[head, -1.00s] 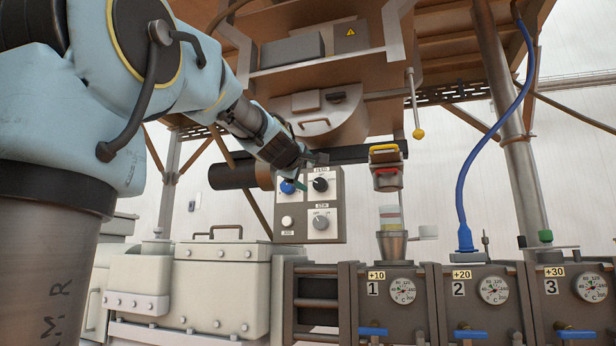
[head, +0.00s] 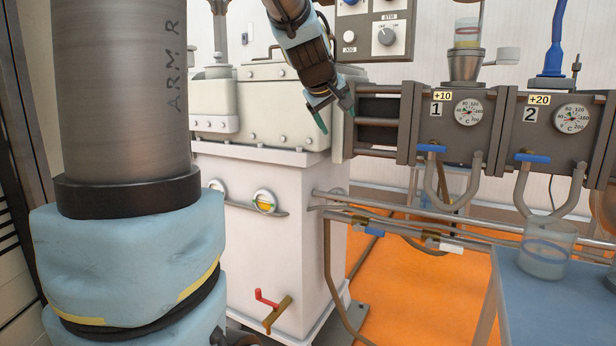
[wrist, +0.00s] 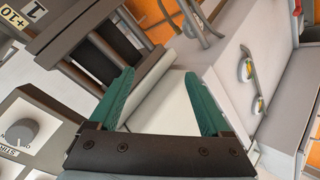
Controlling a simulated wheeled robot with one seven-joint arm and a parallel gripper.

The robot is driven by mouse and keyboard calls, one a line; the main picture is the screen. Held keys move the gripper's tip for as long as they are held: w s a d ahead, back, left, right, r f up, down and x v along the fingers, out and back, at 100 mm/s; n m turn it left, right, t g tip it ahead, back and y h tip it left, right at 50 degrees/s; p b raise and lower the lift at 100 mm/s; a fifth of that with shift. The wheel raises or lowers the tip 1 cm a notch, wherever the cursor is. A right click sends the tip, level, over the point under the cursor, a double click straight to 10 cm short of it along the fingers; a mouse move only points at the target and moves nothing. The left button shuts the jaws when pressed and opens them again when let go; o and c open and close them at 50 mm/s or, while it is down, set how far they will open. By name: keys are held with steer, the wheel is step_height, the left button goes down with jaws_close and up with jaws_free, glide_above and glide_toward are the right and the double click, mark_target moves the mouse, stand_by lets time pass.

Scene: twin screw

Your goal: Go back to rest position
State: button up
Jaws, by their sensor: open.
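My gripper (head: 335,118) hangs in the upper middle of the head view, pointing down, with its two green fingers spread apart. It is in front of the right end of the white gearbox housing (head: 262,108), just left of the dark barrel section marked 1 (head: 455,130). In the wrist view my gripper (wrist: 160,95) shows both green fingers wide apart with nothing between them. Behind the fingers are a pale housing surface and dark bars.
The control box (head: 385,30) with its knob stands above and right of my gripper. Blue-handled valves (head: 432,148), pipes and a blue table (head: 550,290) with a glass beaker (head: 546,250) lie to the right. Orange floor shows below.

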steer(key=s+a+f+m+g+y, duration=0.3)
steer(key=s+a+f, duration=0.4)
steer(key=s+f, duration=0.55)
steer(key=s+a+f+m+g+y, duration=0.15)
steer(key=s+a+f+g, duration=0.45)
steer(key=s+f, duration=0.65)
step_height(320, 180, up, 12)
steer(key=w+p, duration=0.2)
steer(key=p, duration=1.1)
steer(key=shift+w+a+f+m+t+p, duration=0.2)
steer(key=shift+w+f+m+t+p, duration=0.05)
steer(key=shift+w+m+t+p, duration=0.2)
steer(key=shift+h, duration=0.25)
